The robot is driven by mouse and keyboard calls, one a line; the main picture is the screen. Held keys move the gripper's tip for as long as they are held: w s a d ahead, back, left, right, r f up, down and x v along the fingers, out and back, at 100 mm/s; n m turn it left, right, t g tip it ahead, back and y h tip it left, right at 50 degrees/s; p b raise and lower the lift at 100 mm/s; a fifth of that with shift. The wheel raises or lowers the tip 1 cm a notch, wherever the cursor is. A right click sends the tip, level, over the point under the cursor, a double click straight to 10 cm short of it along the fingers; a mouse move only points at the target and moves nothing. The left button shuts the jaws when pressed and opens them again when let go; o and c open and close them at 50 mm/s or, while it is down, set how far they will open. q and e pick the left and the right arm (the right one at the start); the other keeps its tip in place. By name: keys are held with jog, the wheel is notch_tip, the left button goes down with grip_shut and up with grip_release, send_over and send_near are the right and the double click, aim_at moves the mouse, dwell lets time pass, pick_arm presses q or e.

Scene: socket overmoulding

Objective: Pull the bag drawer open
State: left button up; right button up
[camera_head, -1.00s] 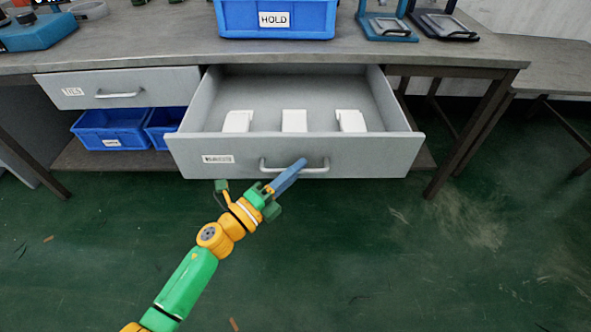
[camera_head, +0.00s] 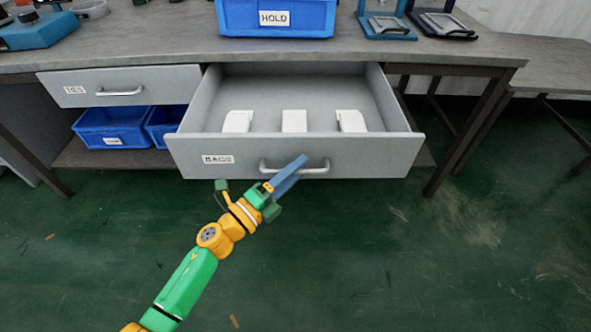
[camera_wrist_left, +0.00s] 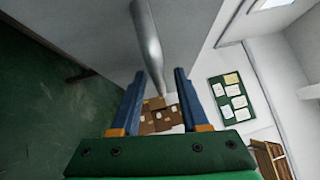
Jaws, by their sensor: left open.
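The bag drawer (camera_head: 230,143) is grey, labelled BAGS, and stands pulled out from under the bench. Three white bag stacks (camera_head: 294,121) sit inside it. Its bar handle (camera_head: 310,170) is on the front panel and also shows in the left wrist view (camera_wrist_left: 147,42). My left gripper (camera_head: 291,172) is at the handle, with its blue fingers reaching across it in the head view. In the left wrist view its fingers (camera_wrist_left: 155,88) are apart, with the handle bar running between or just beyond the tips. Whether they touch it I cannot tell. My right gripper is not in view.
A closed drawer (camera_head: 150,80) is left of the bag drawer, with blue bins (camera_head: 108,135) on the shelf below. A blue HOLD bin (camera_head: 310,30) and fixtures (camera_head: 388,27) stand on the bench top (camera_head: 180,45). The green floor in front is clear.

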pick_arm(q)
jog(key=v, duration=0.7)
jog(key=shift+f, duration=0.1)
